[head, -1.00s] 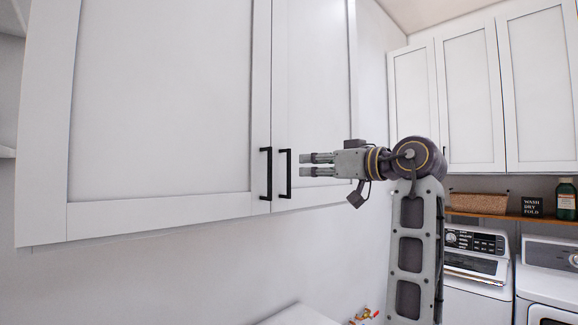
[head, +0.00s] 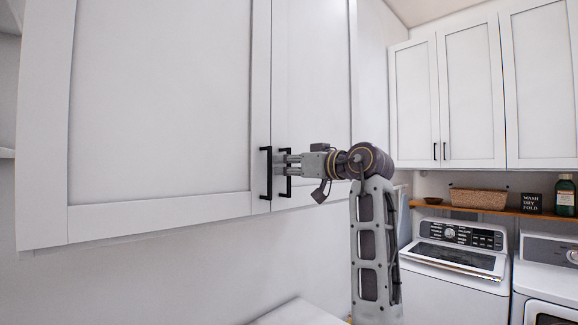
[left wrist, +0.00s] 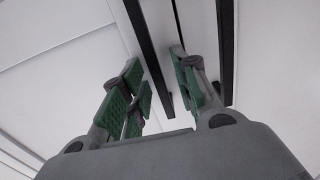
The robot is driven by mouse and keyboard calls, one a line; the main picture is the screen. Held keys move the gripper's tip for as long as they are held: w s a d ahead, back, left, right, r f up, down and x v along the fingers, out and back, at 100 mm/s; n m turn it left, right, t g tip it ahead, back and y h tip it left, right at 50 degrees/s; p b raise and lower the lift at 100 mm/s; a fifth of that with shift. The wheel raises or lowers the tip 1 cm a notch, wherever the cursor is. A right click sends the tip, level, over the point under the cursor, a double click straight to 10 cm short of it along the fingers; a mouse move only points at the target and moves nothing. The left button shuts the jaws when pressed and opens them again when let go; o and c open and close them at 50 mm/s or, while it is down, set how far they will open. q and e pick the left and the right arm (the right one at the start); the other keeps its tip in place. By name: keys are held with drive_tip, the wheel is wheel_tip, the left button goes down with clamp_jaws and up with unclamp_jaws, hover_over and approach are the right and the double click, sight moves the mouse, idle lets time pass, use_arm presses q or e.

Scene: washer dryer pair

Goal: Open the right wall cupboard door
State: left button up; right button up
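The right wall cupboard door (head: 312,90) is white and shut, beside the shut left door (head: 160,100). Its black bar handle (head: 289,187) is partly hidden behind my left gripper (head: 283,163). In the left wrist view, my left gripper (left wrist: 157,62) is open, with green-padded fingers. One black bar (left wrist: 147,45), which looks like the right door's handle, runs between the fingers with gaps showing beside it. The other bar (left wrist: 226,45) lies outside the right finger. My right gripper is not in view.
The left door's handle (head: 267,175) is very close beside the right one. More white wall cupboards (head: 470,95) hang at the right, above a wooden shelf with a basket (head: 478,198). A washer (head: 455,250) and a dryer (head: 548,262) stand below.

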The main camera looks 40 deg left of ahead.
use_arm(q)
clamp_jaws()
drive_tip(key=shift+d, duration=0.1)
idle(0.4)
